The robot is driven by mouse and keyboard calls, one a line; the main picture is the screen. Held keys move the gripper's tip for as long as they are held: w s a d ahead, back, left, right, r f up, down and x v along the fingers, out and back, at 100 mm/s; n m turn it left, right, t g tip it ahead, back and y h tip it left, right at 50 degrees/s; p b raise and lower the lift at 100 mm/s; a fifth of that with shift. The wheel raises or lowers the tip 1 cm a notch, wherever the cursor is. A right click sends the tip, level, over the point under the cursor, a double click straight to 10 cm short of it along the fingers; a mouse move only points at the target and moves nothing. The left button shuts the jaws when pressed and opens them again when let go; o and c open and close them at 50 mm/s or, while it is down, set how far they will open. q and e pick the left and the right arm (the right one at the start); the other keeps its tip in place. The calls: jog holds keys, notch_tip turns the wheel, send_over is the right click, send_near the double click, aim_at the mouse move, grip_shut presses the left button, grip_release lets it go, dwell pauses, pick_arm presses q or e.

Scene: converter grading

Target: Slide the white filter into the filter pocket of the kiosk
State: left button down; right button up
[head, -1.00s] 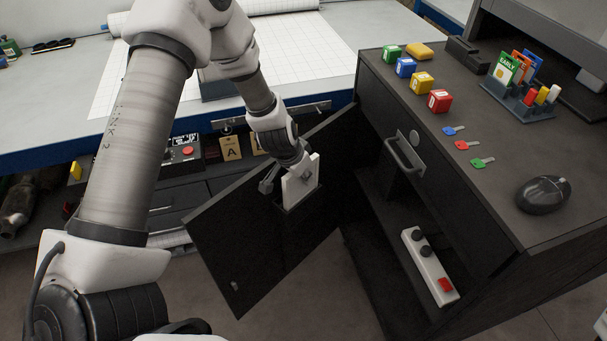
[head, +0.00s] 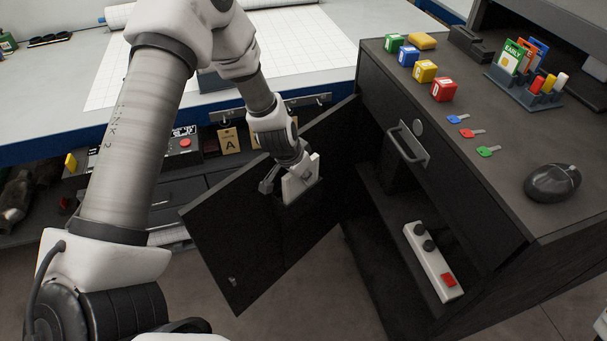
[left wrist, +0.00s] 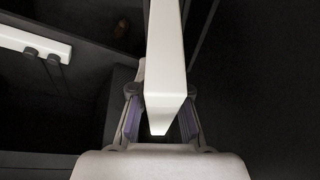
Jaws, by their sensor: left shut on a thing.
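The white filter (head: 299,184) stands upright at the dark pocket (head: 297,214) on the inner face of the open kiosk door (head: 235,230). Its lower part is hidden inside the pocket and its upper part shows above the rim. My left gripper (head: 293,172) is shut on the filter near its top. In the left wrist view the filter (left wrist: 166,60) runs as a white slab between the two fingers (left wrist: 160,122). My right gripper is not in view.
The kiosk (head: 480,200) stands at the right, with a white power strip (head: 433,262) inside. Keys, coloured blocks, a card holder (head: 525,85) and a black mouse (head: 552,182) lie on its top. A workbench (head: 60,95) is behind my left arm.

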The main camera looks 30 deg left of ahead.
pick_arm(q)
jog(key=shift+f+b, duration=0.9)
jog(key=shift+f, duration=0.2)
jog(key=c, duration=1.1)
grip_release()
jog(key=shift+o, duration=0.2)
jog(key=o, duration=0.3)
jog(key=shift+o, duration=0.2)
jog(key=shift+r, duration=0.2)
jog(key=shift+r+p, duration=3.4)
jog(key=shift+p, duration=0.5)
